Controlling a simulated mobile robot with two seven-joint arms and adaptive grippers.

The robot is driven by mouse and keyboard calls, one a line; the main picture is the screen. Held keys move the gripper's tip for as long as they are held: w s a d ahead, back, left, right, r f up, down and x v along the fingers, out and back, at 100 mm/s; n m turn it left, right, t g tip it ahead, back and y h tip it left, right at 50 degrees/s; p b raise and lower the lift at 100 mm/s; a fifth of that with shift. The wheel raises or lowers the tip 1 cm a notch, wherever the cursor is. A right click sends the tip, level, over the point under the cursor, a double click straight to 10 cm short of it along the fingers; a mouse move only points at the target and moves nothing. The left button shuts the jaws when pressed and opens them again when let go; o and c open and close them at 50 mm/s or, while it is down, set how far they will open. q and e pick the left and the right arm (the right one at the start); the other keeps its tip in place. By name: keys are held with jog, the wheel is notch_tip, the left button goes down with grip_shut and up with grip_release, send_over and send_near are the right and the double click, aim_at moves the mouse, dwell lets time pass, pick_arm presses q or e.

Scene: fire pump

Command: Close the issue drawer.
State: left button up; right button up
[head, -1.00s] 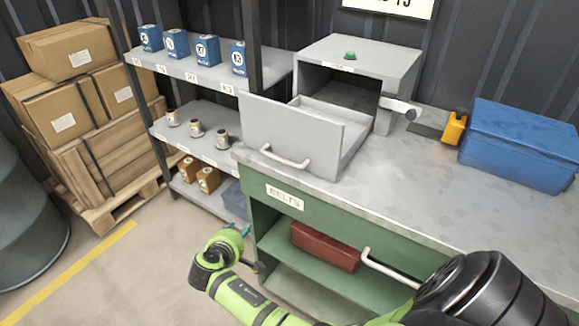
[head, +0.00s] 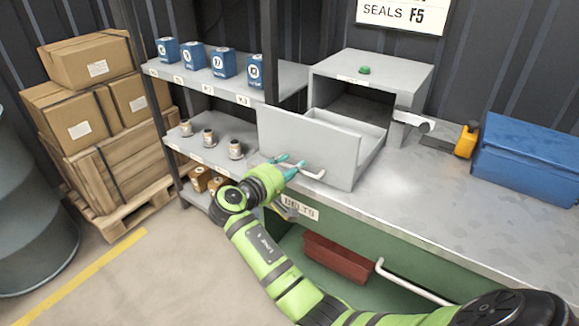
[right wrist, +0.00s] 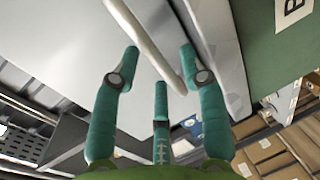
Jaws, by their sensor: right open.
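The issue drawer (head: 308,135) is a grey box pulled out of a grey cabinet (head: 400,72) on the bench, so its inside shows. Its pale bar handle (head: 313,175) is on the front panel. My right gripper (head: 289,166) is at the left part of this handle, with teal fingers open. In the right wrist view the handle (right wrist: 145,38) runs between the spread fingers (right wrist: 158,70). I cannot tell if they touch it. My left gripper is not in view.
The bench top (head: 440,190) has a blue toolbox (head: 530,155) and a yellow item (head: 466,140) at right. Shelves with blue boxes (head: 222,62) stand at left. Below the bench are a red box (head: 338,257) and a white bar handle (head: 410,283).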

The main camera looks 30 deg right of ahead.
aim_at(307, 151)
jog(key=shift+c, duration=0.4)
grip_shut()
jog(key=x, duration=0.3)
jog(key=r+x, duration=0.1)
jog(key=x, duration=0.1)
jog(key=b+x, duration=0.1)
jog(key=x, duration=0.2)
jog(key=shift+w+d+r, duration=0.25)
jog(key=shift+d+r, duration=0.1)
jog(key=shift+d, duration=0.1)
